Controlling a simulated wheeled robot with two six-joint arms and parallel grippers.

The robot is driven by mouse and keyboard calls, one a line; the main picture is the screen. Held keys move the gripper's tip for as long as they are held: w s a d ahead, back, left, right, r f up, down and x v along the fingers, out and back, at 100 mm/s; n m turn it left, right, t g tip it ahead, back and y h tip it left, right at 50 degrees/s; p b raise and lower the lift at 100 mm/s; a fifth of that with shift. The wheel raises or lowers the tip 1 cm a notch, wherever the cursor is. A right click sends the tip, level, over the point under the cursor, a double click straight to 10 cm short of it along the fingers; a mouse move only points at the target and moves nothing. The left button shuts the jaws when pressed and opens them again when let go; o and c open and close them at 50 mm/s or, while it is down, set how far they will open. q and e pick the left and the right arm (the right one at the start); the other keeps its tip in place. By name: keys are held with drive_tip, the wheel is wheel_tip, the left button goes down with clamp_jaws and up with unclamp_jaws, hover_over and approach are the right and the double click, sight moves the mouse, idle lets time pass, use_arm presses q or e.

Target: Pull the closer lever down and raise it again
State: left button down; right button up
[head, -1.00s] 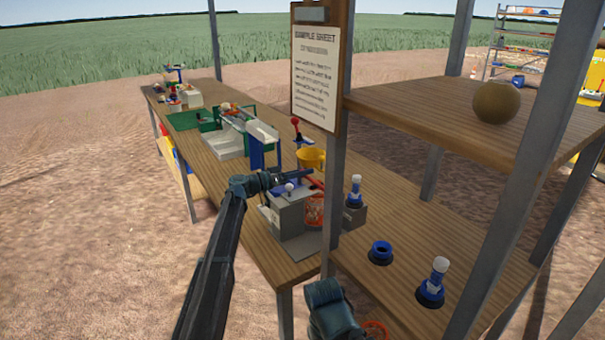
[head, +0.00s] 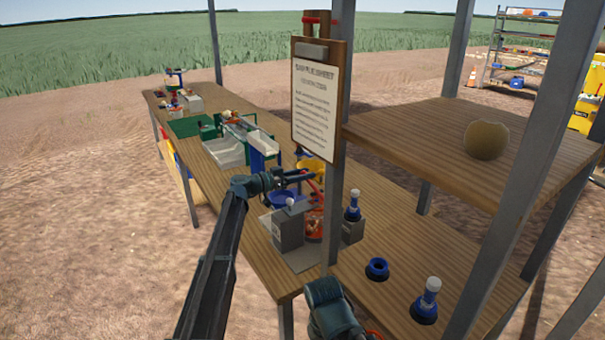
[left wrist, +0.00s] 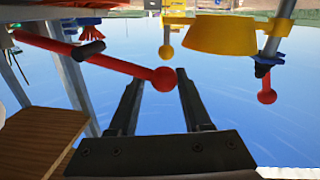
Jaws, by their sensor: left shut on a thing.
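The closer lever is a red rod with a round red knob (left wrist: 163,79). In the left wrist view its knob lies between the two fingertips of my left gripper (left wrist: 157,76). In the head view my left gripper (head: 308,176) is above and behind the grey box (head: 288,230), next to the post. The red rod (head: 318,188) slopes down from the fingertips and is partly hidden by the post. My left gripper is shut on the knob. Part of my right arm shows at the bottom of the head view, without its fingers.
A grey post (head: 334,215) with a clipboard (head: 317,100) stands close to the right of my left gripper. A blue bowl (head: 284,198) is below it. A yellow container (left wrist: 222,36) shows in the left wrist view. Blue-and-white bottles (head: 426,300) stand on the table's right part.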

sight(314, 187)
use_arm(q)
drive_tip(key=s+d+r+m+p, duration=0.1)
drive_tip(key=r+m+p, duration=0.1)
drive_tip(key=s+d+r+m+p, duration=0.1)
drive_tip(key=s+r+p, duration=0.1)
drive_tip(key=r+p, duration=0.1)
drive_tip(key=s+d+r+m+p, duration=0.1)
drive_tip(key=s+r+m+p, duration=0.1)
drive_tip(key=shift+d+r+m+y, duration=0.1)
drive_tip(key=shift+r+m+y, duration=0.15)
drive_tip(key=shift+m+y, duration=0.05)
drive_tip(key=s+d+r+m+y+p, duration=0.1)
drive_tip(key=s+d+r+m+p, duration=0.2)
drive_tip(key=s+m, duration=0.3)
drive_tip(key=shift+s+d+r+t+p, duration=0.35)
drive_tip(key=shift+s+d+p, duration=0.35)
drive_tip(key=shift+d, duration=0.15)
drive_tip(key=c, duration=0.8)
unclamp_jaws()
drive_tip(key=shift+c, duration=0.2)
drive_tip(key=o, duration=0.5)
drive_tip(key=shift+w+f, duration=0.1)
drive_tip(key=shift+w, duration=0.05)
drive_tip(key=shift+o, duration=0.4)
drive_tip(key=shift+w, duration=0.1)
